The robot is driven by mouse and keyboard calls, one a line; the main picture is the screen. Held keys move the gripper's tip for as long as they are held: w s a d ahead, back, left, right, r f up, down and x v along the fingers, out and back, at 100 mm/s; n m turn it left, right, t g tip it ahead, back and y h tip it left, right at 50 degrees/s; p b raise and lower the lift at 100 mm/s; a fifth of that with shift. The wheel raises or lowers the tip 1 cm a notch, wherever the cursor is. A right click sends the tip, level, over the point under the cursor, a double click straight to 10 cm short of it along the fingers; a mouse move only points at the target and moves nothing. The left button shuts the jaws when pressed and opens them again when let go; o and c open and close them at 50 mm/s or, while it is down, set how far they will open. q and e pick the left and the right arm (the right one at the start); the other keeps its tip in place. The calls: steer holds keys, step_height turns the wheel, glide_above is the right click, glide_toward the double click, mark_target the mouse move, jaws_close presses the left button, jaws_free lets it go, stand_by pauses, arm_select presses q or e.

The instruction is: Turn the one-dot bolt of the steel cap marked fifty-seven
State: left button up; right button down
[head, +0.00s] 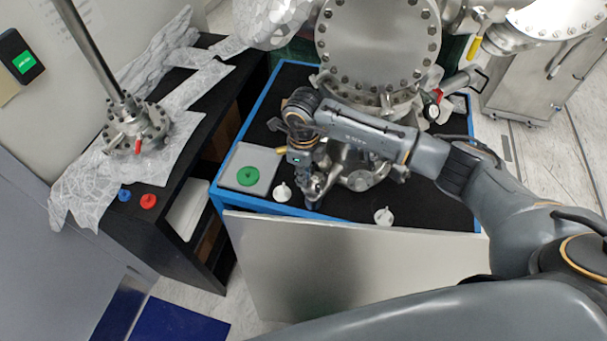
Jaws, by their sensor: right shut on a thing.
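My right gripper (312,192) points down at the front of the blue-edged bench, beside a low steel fitting (360,178). It is shut on a small steel part (318,184) at the left side of that fitting; the fingers and arm hide most of it. I cannot make out the number fifty-seven or any dot marks at this size, so I cannot tell which cap or bolt this is. A large round steel flange (378,42) with bolts around its rim stands behind the arm. My left gripper is not in view.
A grey tray (232,160) with a green disc (248,176) lies left of the gripper. White knobbed pieces (282,192) (384,216) sit near the bench's front edge. A bolted steel flange (150,125) with a rod, plus blue (124,194) and red (148,201) knobs, occupy the left table.

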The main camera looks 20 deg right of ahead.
steer(key=c, duration=1.4)
jaws_free()
steer(key=shift+o, duration=0.2)
steer(key=shift+r, duration=0.15)
step_height(320, 180, up, 7)
steer(key=shift+r, duration=0.15)
